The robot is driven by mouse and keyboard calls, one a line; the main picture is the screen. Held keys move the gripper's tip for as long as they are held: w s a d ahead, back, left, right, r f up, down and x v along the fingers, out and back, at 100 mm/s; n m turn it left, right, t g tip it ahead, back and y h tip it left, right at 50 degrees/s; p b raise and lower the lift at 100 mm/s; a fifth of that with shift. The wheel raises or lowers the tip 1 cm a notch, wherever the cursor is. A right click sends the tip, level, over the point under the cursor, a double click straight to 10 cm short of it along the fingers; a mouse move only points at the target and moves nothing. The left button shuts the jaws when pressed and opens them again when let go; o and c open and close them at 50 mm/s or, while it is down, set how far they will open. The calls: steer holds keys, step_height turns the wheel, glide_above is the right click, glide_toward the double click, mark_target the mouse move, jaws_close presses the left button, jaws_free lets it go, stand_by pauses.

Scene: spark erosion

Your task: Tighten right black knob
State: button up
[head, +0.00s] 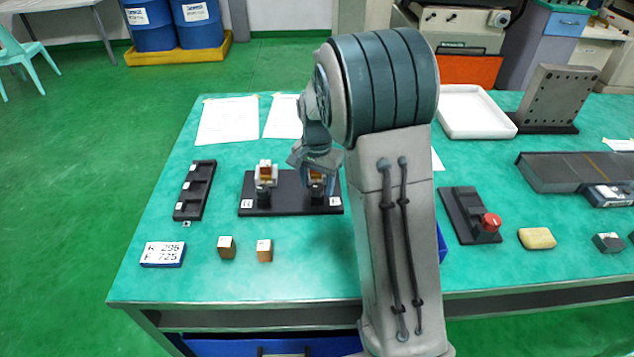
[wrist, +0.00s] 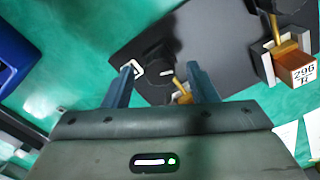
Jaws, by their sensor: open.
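A black base plate (head: 290,207) on the green table carries two clamp fixtures side by side. The left fixture (head: 265,172) holds a copper-coloured block above its black knob (head: 263,196). The right fixture has a black knob (head: 317,196), partly hidden by my arm's end. My gripper (head: 317,180) is at the right fixture, seen from behind. In the wrist view, my gripper's open fingers (wrist: 163,78) stand apart on either side of the dark right knob (wrist: 158,55); I cannot tell whether they touch it. A block marked 296 (wrist: 297,70) sits in the other fixture.
A black slotted rack (head: 195,190), a number card (head: 163,254) and two small copper-coloured blocks (head: 245,249) lie to the left. A red-knobbed black device (head: 470,215), a yellow sponge (head: 537,238) and a white tray (head: 474,112) are to the right.

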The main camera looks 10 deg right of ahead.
mark_target(317, 186)
step_height(317, 186, up, 13)
steer(key=shift+r, duration=0.15)
stand_by(0.4)
steer(key=s+n+t+p, duration=0.2)
steer(key=s+n, duration=0.6)
steer(key=s, duration=1.6)
steer(key=shift+s+t+p, duration=0.3)
steer(key=shift+t+p, duration=0.1)
steer(key=shift+p, duration=0.1)
